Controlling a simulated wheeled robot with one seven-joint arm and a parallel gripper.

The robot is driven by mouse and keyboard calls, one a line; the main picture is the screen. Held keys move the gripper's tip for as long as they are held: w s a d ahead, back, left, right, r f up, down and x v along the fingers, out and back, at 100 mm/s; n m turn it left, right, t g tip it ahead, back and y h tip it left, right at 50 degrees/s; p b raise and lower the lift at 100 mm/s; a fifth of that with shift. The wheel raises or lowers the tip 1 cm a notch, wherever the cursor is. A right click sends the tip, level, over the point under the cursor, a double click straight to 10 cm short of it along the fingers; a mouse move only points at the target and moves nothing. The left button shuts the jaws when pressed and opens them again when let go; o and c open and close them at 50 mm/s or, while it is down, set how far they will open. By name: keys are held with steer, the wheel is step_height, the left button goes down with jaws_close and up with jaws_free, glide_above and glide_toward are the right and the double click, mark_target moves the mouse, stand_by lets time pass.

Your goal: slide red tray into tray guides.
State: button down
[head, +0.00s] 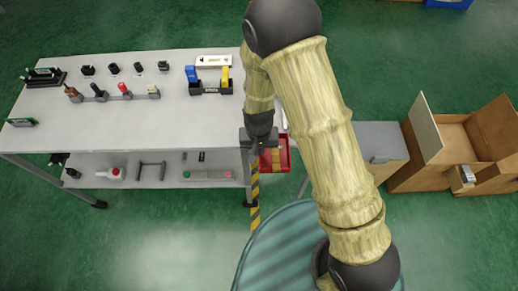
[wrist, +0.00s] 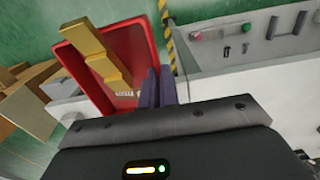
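The red tray (head: 285,145) shows beside the table's right end in the head view, partly hidden by my arm. In the wrist view the red tray (wrist: 82,33) is large at upper left, with a stepped gold piece lying in it. My gripper (head: 262,142) is at the tray's left side. In the wrist view the two dark purple fingers of my gripper (wrist: 158,88) are close together at the tray's near right edge and appear shut on it; the exact contact is hidden. I cannot make out the tray guides for certain.
A white two-level table (head: 130,125) with several small fixtures fills the left. A yellow-black striped post (head: 255,205) stands at its right end. A grey cabinet (head: 375,140) and open cardboard boxes (head: 450,150) stand at right. Green floor in front is clear.

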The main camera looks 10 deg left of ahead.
steer(key=shift+w+a+p, duration=0.1)
steer(key=shift+w+a, duration=0.1)
steer(key=shift+w, duration=0.7)
steer(key=shift+w+a+p, duration=0.15)
steer(key=shift+w, duration=0.7)
steer(key=shift+w+a+p, duration=0.1)
steer(key=shift+w+a, duration=0.1)
steer(key=shift+w, duration=0.7)
steer(key=shift+w+a, duration=0.3)
steer(key=shift+w, duration=0.75)
steer(key=shift+w+a, duration=0.25)
steer(key=shift+w, duration=0.75)
steer(key=c, duration=1.6)
jaws_free()
steer(key=shift+r, duration=0.1)
steer(key=shift+a, duration=0.1)
steer(key=shift+r, duration=0.1)
steer(key=shift+w+a+r, duration=0.1)
steer(key=shift+r, duration=0.1)
steer(key=r, duration=0.5)
steer(key=r+b, duration=0.1)
steer(key=r, duration=1)
steer(key=shift+d+r+b, duration=0.35)
steer(key=shift+d, duration=0.05)
